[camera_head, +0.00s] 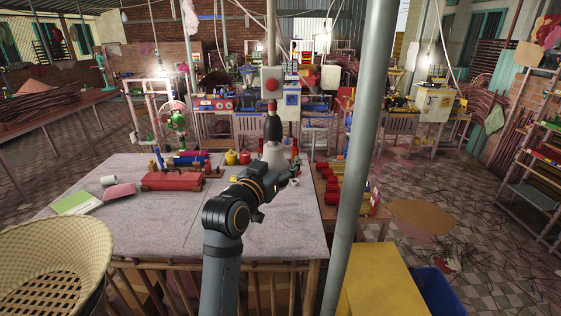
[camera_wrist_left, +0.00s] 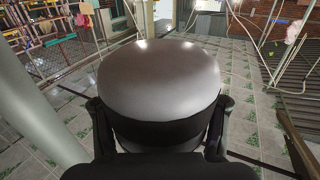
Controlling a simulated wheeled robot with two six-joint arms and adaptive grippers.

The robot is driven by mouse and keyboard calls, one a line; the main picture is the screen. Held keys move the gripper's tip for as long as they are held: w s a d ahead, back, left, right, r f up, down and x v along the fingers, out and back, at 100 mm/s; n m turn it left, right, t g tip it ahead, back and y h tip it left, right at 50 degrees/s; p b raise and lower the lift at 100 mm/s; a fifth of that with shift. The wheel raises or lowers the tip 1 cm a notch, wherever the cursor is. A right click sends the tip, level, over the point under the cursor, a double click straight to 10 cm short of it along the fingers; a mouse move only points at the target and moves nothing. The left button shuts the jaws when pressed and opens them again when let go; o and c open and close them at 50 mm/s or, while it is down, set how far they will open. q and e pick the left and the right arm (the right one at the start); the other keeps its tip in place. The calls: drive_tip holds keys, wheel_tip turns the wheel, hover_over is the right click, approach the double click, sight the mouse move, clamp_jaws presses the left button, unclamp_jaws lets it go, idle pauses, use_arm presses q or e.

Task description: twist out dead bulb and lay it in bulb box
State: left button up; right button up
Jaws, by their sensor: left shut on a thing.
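The bulb (camera_head: 274,153) looks pale grey in the head view, just under a black lamp holder (camera_head: 273,128) above the table. I cannot tell whether it is still seated in the holder. My left gripper (camera_head: 286,178) reaches up from below at the bulb. In the left wrist view a large, smooth grey bulb (camera_wrist_left: 160,80) fills the middle, with a finger of the left gripper (camera_wrist_left: 160,128) on each side. The gripper is shut on it. I cannot pick out the bulb box for certain. My right gripper is not in view.
The grey table (camera_head: 130,240) carries a red tool (camera_head: 172,181), a green pad (camera_head: 73,203) and several small items. A metal post (camera_head: 356,170) stands right of my arm. A yellow box (camera_head: 385,280) and a blue bin (camera_head: 440,291) stand at front right. The table's front is clear.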

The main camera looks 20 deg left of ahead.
use_arm(q)
drive_tip(key=shift+c, duration=0.7)
drive_tip(key=o, duration=0.6)
drive_tip(key=shift+c, duration=0.2)
drive_tip(key=c, duration=0.4)
drive_tip(key=shift+d+m+h, duration=0.15)
drive_tip(key=shift+m+h, duration=0.25)
drive_tip(key=shift+h, duration=0.2)
drive_tip(key=shift+s+d+m+g+h, duration=0.1)
drive_tip(key=shift+m+g+h, duration=0.25)
drive_tip(key=shift+h, duration=0.25)
drive_tip(key=shift+f+m+h, duration=0.1)
drive_tip(key=shift+m+h, duration=0.15)
drive_tip(key=shift+h, duration=0.05)
drive_tip(key=shift+d+g+h, duration=0.15)
drive_tip(key=shift+g+h, duration=0.1)
drive_tip(key=shift+h, duration=0.05)
